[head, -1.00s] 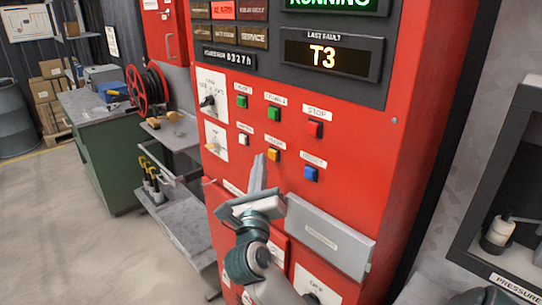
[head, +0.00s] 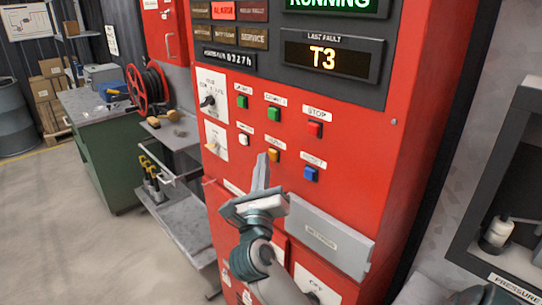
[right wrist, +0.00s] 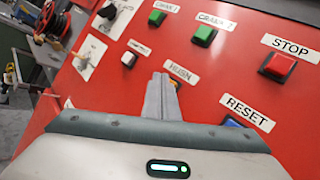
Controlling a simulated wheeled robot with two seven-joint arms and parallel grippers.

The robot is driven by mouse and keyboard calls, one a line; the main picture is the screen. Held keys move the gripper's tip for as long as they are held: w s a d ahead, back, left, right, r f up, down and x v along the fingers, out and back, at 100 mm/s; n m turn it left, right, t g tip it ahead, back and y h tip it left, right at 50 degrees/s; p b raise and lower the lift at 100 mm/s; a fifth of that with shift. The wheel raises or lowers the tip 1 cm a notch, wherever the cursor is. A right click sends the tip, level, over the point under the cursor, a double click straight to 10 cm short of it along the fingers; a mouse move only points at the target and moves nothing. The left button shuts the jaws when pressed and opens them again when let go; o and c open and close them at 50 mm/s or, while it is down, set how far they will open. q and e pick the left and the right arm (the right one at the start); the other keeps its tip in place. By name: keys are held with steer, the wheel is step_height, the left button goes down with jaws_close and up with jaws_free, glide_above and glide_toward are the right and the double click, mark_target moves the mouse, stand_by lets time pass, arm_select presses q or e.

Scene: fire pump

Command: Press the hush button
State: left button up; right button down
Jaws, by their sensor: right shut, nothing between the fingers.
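The hush button is a small yellow-orange button (head: 273,156) in the lower row on the red pump panel (head: 355,178). In the right wrist view its HUSH label (right wrist: 179,73) shows, and the button is mostly hidden behind my fingers. My right gripper (head: 262,158) is shut and empty, its fingers pointing up at the panel. In the head view its tips appear just left of the hush button. I cannot tell whether they touch the panel.
A white button (head: 243,140) is left of the hush button and a blue reset button (head: 311,174) right of it. Green buttons (head: 274,114) and a red stop button (head: 315,130) are above. A grey box (head: 328,232) juts out below.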

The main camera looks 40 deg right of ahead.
steer(key=shift+d, duration=0.55)
stand_by(0.6)
steer(key=shift+a, duration=0.15)
steer(key=shift+s+a+p, duration=0.1)
steer(key=shift+a+p, duration=0.25)
steer(key=shift+a, duration=0.45)
stand_by(0.3)
steer(key=shift+s+a, duration=0.15)
steer(key=shift+a, duration=2.35)
steer(key=shift+f, duration=0.1)
